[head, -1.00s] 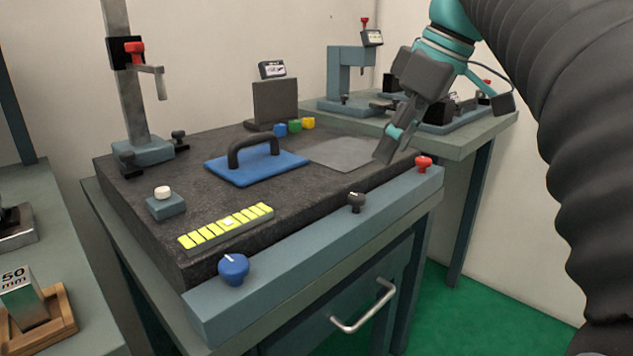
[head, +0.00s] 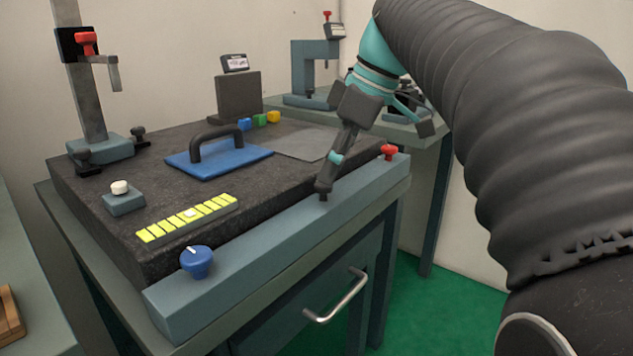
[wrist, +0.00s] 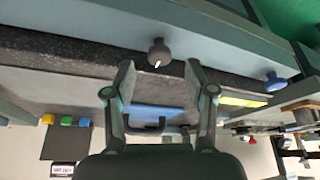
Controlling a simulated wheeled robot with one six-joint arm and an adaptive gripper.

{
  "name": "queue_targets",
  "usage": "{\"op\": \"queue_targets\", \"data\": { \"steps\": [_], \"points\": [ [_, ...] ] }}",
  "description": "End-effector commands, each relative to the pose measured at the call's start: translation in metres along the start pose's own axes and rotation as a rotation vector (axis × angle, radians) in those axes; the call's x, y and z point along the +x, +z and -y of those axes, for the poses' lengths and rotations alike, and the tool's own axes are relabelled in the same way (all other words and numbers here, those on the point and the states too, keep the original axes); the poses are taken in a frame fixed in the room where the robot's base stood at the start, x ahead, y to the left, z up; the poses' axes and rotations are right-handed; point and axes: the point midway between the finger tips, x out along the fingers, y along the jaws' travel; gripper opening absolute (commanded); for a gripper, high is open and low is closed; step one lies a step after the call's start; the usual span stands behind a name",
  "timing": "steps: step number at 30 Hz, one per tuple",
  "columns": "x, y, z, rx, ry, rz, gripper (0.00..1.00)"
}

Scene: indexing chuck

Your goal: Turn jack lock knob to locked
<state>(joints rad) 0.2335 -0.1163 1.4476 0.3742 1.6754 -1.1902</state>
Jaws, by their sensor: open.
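Three knobs sit on the front rail (head: 262,262): a blue one (head: 196,262) at the left, a dark grey one and a red one (head: 389,152) at the right. No label shows which is the jack lock knob. My gripper (head: 324,188) is at the grey knob, which it almost wholly hides in the head view. In the wrist view the grey knob (wrist: 158,50) shows a short white mark and lies just beyond the gap between the open, empty fingers (wrist: 160,78). I see no contact. The blue knob also shows there (wrist: 273,82).
The dark stone plate (head: 120,235) carries a blue block with a handle (head: 218,160), a yellow segmented strip (head: 188,217), a white button box (head: 123,200) and a column stand (head: 92,100). A drawer handle (head: 338,300) sticks out below the rail.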

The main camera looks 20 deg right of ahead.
Motion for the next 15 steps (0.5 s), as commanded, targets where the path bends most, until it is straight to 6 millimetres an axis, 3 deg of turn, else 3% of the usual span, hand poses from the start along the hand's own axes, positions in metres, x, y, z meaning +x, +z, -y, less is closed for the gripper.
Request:
{"op": "queue_targets", "data": {
  "steps": [6, 15],
  "points": [
    [0.024, 0.0, 0.0, 0.0, 0.0, 0.0, 0.55],
    [0.028, 0.0, 0.0, 0.0, 0.001, 0.0, 0.55]
  ]
}}
